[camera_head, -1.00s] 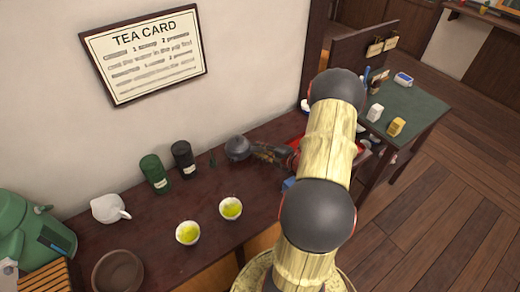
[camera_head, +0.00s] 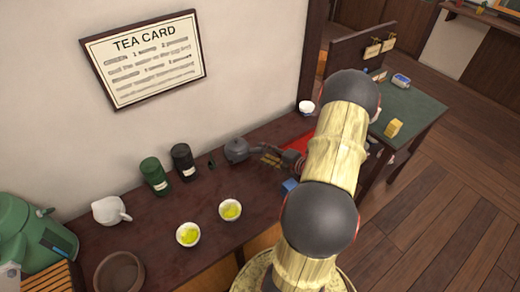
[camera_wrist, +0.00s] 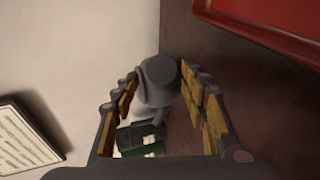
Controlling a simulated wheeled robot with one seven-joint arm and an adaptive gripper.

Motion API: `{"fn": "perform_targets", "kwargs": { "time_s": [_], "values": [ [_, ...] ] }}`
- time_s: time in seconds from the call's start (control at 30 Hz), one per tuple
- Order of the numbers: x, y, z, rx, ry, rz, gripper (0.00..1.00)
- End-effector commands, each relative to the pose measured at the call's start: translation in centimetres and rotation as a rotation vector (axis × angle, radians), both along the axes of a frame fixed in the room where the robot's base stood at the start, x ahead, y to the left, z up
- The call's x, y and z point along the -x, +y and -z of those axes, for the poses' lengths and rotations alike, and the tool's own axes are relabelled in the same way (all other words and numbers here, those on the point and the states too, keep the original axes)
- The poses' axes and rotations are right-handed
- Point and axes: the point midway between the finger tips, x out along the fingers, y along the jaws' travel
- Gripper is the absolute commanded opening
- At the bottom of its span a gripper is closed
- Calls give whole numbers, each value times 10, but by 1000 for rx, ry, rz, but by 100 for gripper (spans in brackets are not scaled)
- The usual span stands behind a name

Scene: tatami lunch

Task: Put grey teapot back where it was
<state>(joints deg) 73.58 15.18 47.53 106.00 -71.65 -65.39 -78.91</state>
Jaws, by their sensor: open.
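The grey teapot (camera_head: 237,151) stands on the dark wooden counter, right of the black canister (camera_head: 183,160). My gripper (camera_head: 268,157) is just right of the teapot, low over the counter. In the wrist view the teapot (camera_wrist: 158,82) shows at the fingertips, between the two spread fingers of my open gripper (camera_wrist: 160,85). From the head view there seems to be a small gap between fingers and teapot; I cannot tell whether one finger still touches it.
A green canister (camera_head: 154,175), two cups of green tea (camera_head: 188,234) (camera_head: 230,210), a white pitcher (camera_head: 110,210) and a brown bowl (camera_head: 118,272) share the counter. A blue block (camera_head: 290,185) and a red tray (camera_head: 301,146) lie right, near a white cup (camera_head: 306,107).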

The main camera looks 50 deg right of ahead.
Motion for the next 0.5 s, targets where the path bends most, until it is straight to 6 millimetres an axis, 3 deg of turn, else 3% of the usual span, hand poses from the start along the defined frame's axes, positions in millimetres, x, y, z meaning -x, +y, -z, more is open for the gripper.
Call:
{"fn": "perform_targets", "kwargs": {
  "time_s": [0.2,0.5],
  "values": [
    [43,4,-18,0,0,4,44],
    [69,8,-26,0,1,0,44]
  ]
}}
